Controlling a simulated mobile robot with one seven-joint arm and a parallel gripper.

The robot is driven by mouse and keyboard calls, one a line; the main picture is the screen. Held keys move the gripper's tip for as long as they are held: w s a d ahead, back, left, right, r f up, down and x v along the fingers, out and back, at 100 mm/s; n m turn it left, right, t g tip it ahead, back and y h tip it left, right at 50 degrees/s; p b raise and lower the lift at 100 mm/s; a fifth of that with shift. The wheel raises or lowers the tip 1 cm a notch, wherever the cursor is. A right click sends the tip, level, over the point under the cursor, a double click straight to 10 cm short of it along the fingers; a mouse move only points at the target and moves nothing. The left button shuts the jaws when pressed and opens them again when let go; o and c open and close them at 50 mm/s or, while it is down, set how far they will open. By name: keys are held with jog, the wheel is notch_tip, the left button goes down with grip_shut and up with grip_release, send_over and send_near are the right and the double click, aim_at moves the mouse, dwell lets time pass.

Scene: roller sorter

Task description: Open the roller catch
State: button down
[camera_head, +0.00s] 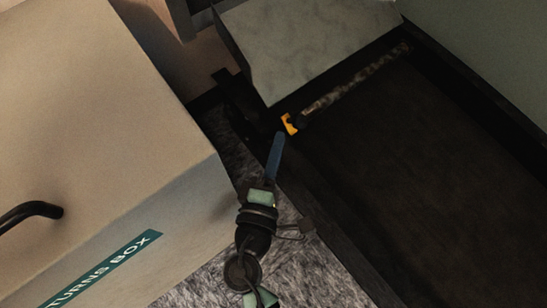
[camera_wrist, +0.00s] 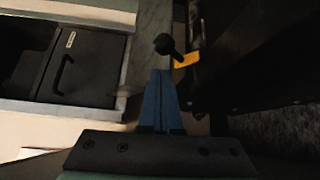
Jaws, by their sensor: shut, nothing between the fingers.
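The roller catch shows as a small orange piece (camera_head: 289,126) at the near end of a long roller (camera_head: 355,78), in the angle between a grey slab and a dark bed. In the wrist view the orange piece (camera_wrist: 186,61) lies just beyond my fingertips, slightly right, with a black knob (camera_wrist: 166,44) beside it. My gripper (camera_head: 279,139) has blue fingers, shut together and empty, with tips just below the orange piece. The fingers also show in the wrist view (camera_wrist: 159,76). I cannot tell whether they touch the catch.
A large beige box (camera_head: 110,110) marked "TURNS BOX", with a black handle (camera_head: 30,213), stands close on the left. The grey slab (camera_head: 310,40) rises beyond the catch. The dark bed (camera_head: 430,170) at right is bare. Grey speckled floor (camera_head: 205,270) shows below.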

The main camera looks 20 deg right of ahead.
aim_at(297, 155)
jog(key=b+x, duration=0.1)
jog(key=x, duration=0.4)
jog(key=shift+w, duration=0.1)
jog(key=shift+s+d, duration=0.15)
jog(key=shift+s, duration=0.45)
dwell(0.6)
jog(key=shift+s+d+f, duration=0.3)
jog(key=shift+s+f, duration=0.05)
jog(key=shift+s, duration=0.35)
jog(key=shift+s+d+f+b, duration=0.25)
jog(key=shift+s+f+b, duration=0.25)
jog(key=shift+s+b, duration=0.25)
jog(key=shift+s+d+f+b, duration=0.1)
jog(key=shift+s+f+b, duration=0.2)
jog(key=shift+s+f, duration=0.1)
jog(key=shift+f, duration=0.1)
